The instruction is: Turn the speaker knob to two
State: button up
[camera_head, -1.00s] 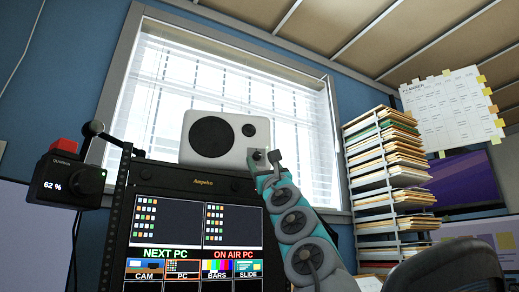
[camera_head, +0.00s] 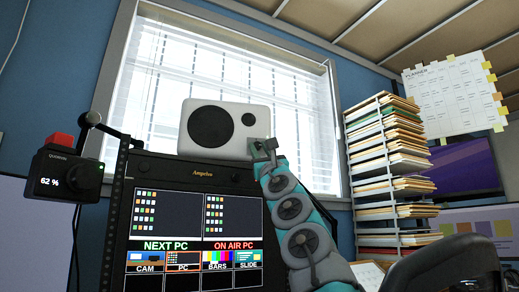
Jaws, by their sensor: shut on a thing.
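The white speaker (camera_head: 226,131) stands on top of the black monitor rack, in front of the window. It has a large dark round cone at its left and a smaller dark round part at its upper right. My gripper (camera_head: 262,146) is at the speaker's lower right corner, at the end of my teal and grey arm. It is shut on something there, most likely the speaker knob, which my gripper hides. No marks or numbers of the knob can be read.
The black rack (camera_head: 130,205) with a lit screen (camera_head: 196,216) stands below the speaker. A black device reading 62 % (camera_head: 66,175) hangs on an arm at left. A tall rack of folders (camera_head: 386,165) stands at right. A dark chair back (camera_head: 445,268) is at lower right.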

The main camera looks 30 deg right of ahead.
grip_shut()
